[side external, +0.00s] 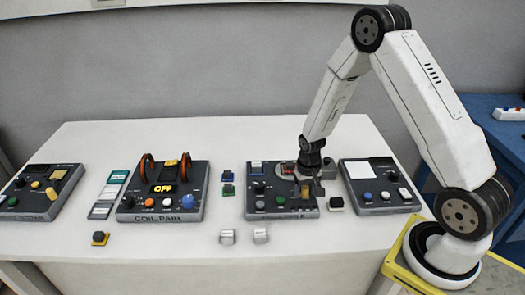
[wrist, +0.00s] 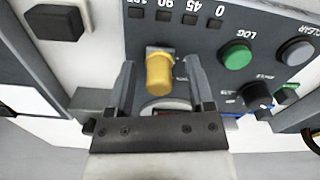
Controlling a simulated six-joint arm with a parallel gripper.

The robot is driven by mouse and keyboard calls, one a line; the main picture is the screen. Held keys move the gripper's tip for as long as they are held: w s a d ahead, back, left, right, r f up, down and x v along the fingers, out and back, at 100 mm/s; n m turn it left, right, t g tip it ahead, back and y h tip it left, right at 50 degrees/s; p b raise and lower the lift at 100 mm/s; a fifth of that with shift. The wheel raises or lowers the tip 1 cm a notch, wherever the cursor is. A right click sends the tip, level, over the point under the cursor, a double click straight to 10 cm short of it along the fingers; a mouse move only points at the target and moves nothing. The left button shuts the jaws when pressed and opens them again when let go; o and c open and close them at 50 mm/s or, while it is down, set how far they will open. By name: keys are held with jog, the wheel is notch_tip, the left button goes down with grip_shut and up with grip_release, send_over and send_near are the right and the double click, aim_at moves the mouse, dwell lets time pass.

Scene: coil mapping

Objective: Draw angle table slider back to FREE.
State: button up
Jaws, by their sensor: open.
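The angle table (side external: 283,204) is a dark grey panel on the white table, with a round red-and-white part at its back right. In the wrist view its face (wrist: 180,38) shows angle marks, a green LOG button (wrist: 235,56) and a grey CLEAR button (wrist: 297,51). A yellow knob (wrist: 158,73), apparently the slider handle, stands out from the panel. My gripper (side external: 304,183) is over the panel's right part. In the wrist view my gripper (wrist: 159,62) is open, with one finger on each side of the yellow knob. I cannot tell whether either touches it. The FREE mark is not readable.
The coil pair panel (side external: 162,204) with two orange rings stands to the left. Another panel (side external: 378,190) with a white plate stands close on the right. A small dark block (side external: 336,204) lies between that panel and the angle table. The table's front is mostly clear.

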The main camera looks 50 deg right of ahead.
aim_at(306, 188)
jog(key=shift+r, duration=3.85)
jog(key=s+a+r+n+t, duration=0.2)
jog(key=s+a+r+n, duration=0.4)
jog(key=a, duration=0.5)
notch_tip(306, 188, up, 3)
jog(key=s, duration=0.2)
jog(key=shift+s+a+t, duration=0.15)
jog(key=shift+s+t, duration=0.15)
jog(key=shift+s, duration=0.1)
jog(key=shift+f, duration=0.1)
